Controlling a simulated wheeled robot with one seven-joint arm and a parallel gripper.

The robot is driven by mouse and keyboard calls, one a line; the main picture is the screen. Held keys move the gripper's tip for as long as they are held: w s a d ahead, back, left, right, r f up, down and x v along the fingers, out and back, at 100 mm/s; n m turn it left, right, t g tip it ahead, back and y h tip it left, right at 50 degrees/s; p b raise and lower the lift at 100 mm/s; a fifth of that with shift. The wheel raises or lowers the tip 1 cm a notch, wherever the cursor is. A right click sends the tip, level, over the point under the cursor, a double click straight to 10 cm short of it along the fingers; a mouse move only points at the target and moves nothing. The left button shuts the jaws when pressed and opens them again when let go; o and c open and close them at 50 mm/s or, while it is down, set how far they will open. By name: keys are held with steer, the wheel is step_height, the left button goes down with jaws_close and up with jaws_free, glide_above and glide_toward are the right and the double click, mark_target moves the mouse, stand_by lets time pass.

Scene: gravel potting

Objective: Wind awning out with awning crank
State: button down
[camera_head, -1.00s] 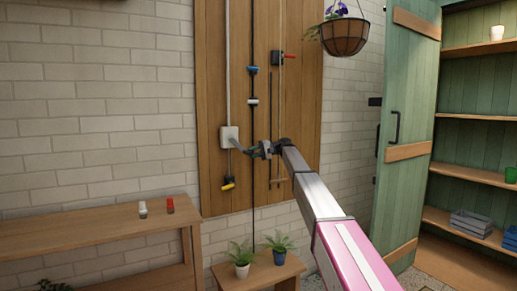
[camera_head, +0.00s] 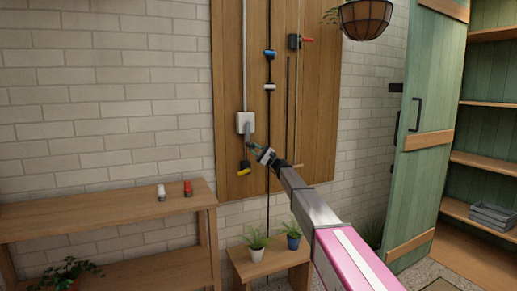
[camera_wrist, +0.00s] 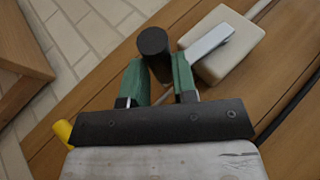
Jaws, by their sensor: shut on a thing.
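The awning crank is a white box (camera_head: 245,122) on the wooden wall panel, with a short grey crank arm (camera_head: 250,132) pointing down and slightly right from it. In the wrist view the box (camera_wrist: 228,45) and pale metal arm (camera_wrist: 211,42) are at upper right. The black cylindrical handle (camera_wrist: 153,42) stands between my green fingertips. My gripper (camera_head: 255,149) is below and right of the box, shut on this handle; the wrist view shows its fingers (camera_wrist: 160,80) on either side. No awning is visible.
A blue grip (camera_head: 270,54), a white grip (camera_head: 269,87) and a red-handled switch (camera_head: 306,40) are on the panel. A bench (camera_head: 105,211) is left; potted plants stand on a low stool (camera_head: 240,262).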

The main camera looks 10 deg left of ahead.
steer(key=shift+s+a+f, duration=0.25)
steer(key=shift+s+a, duration=0.35)
steer(key=shift+a, duration=0.1)
steer(key=c, duration=0.9)
jaws_free()
steer(key=shift+a, duration=0.1)
steer(key=shift+r, duration=0.1)
steer(key=v, duration=1.1)
steer(key=shift+w+r, duration=0.1)
steer(key=shift+c, duration=0.4)
